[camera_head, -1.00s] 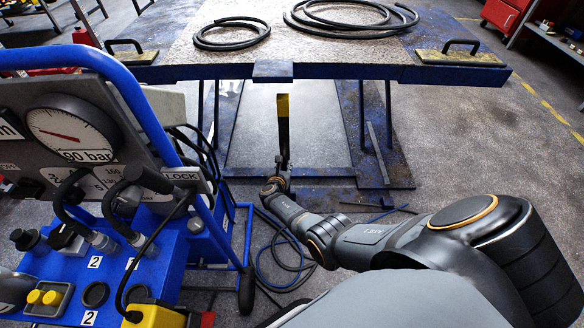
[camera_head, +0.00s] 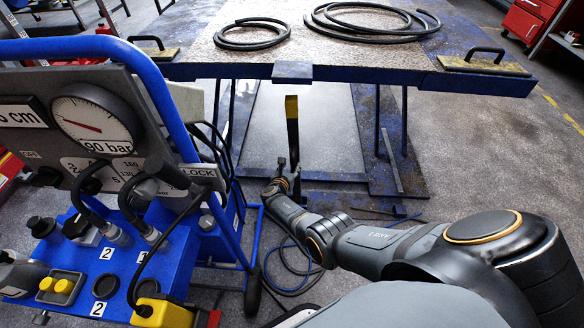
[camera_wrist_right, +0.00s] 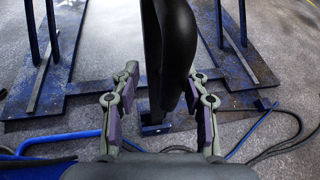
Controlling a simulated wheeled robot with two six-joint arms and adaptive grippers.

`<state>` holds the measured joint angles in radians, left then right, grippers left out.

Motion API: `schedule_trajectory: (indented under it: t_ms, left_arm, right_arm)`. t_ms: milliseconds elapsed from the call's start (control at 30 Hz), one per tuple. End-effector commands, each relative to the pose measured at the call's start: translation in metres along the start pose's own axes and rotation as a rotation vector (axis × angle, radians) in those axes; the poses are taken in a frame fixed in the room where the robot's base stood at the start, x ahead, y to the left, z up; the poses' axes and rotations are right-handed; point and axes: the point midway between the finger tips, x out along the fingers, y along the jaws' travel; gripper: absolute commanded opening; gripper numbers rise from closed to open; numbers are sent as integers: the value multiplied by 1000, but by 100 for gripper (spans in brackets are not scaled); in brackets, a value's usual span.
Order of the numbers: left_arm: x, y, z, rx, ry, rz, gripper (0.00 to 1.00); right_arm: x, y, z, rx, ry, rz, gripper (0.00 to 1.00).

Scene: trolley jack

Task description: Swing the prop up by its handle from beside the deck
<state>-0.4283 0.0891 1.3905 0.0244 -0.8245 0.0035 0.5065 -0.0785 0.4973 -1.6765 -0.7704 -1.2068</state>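The prop (camera_head: 292,125) is a dark upright bar with a yellow top end. It stands under the middle of the blue-edged deck (camera_head: 420,74), below the deck's front block. Its black curved handle (camera_wrist_right: 182,40) fills the upper middle of the right wrist view, in front of the dark bar (camera_wrist_right: 152,60). My right gripper (camera_head: 288,172) is at the prop's lower part. In the right wrist view its fingers (camera_wrist_right: 164,78) are spread on either side of the handle, with a gap on the left; contact on the right cannot be told. My left gripper is not in view.
A blue control trolley (camera_head: 130,255) with a pressure gauge (camera_head: 95,122) and hoses stands close on the left. Coiled black hoses (camera_head: 365,18) lie on the deck. Blue and black hoses (camera_head: 290,280) lie on the floor. Deck legs (camera_head: 377,120) flank the prop.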

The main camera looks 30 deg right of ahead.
Motion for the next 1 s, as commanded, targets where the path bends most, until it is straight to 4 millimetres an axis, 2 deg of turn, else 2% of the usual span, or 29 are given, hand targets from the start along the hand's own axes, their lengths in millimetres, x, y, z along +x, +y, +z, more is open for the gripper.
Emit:
schedule_trajectory:
  t_ms: [233,367,467,833,1000]
  left_arm:
    - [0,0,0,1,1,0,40]
    - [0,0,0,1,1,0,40]
    - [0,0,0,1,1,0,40]
    - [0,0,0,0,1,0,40]
    - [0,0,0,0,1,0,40]
  right_arm:
    - [0,-3,0,-1,0,-5,45]
    - [-2,-3,7,1,-1,-7,45]
    - [-7,-4,17,2,-1,-6,45]
    - [-31,-5,77,2,-2,-1,45]
    - [-37,-6,90,-1,1,-1,45]
